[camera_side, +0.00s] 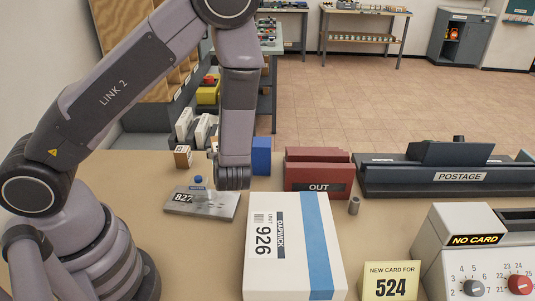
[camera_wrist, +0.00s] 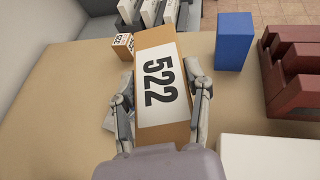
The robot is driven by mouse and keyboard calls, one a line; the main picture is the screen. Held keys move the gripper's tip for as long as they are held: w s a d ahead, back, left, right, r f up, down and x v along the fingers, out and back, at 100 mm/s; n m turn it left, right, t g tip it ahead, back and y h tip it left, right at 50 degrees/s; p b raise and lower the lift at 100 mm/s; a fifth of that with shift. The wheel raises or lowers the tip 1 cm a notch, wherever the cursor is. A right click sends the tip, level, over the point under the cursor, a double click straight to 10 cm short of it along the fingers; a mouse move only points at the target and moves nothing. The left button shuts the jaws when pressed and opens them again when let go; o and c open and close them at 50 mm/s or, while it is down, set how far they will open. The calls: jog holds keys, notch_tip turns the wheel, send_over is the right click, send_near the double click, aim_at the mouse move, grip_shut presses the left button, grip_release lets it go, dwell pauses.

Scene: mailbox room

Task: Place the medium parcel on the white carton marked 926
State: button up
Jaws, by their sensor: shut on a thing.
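A brown parcel labelled 522 (camera_wrist: 162,84) is held between the two fingers of my gripper (camera_wrist: 160,76), which is shut on it. In the side view my wrist hides most of this parcel. The white carton marked 926 (camera_side: 288,262), with a blue stripe, lies on the table to the right of and nearer than my gripper. Its top also shows at the lower right of the wrist view (camera_wrist: 268,155). The held parcel is apart from the carton in the wrist view.
A grey plate marked 827 (camera_side: 200,205) lies left of the carton. A small brown box (camera_side: 183,156), a blue box (camera_side: 261,156) and the red OUT tray (camera_side: 318,178) stand behind.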

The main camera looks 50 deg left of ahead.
jog(key=w+d+r+m+t+h, duration=0.1)
jog(key=w+d+m+t+h, duration=0.25)
jog(key=d, duration=0.55)
jog(key=m+t+h, duration=0.3)
jog(key=m+h, duration=0.1)
jog(key=m, duration=0.1)
send_over(291, 223)
jog(key=shift+n+g+y, duration=0.25)
jog(key=shift+f, duration=3.2)
jog(key=o, duration=1.2)
jog(key=shift+f, duration=0.1)
jog(key=shift+o, duration=0.2)
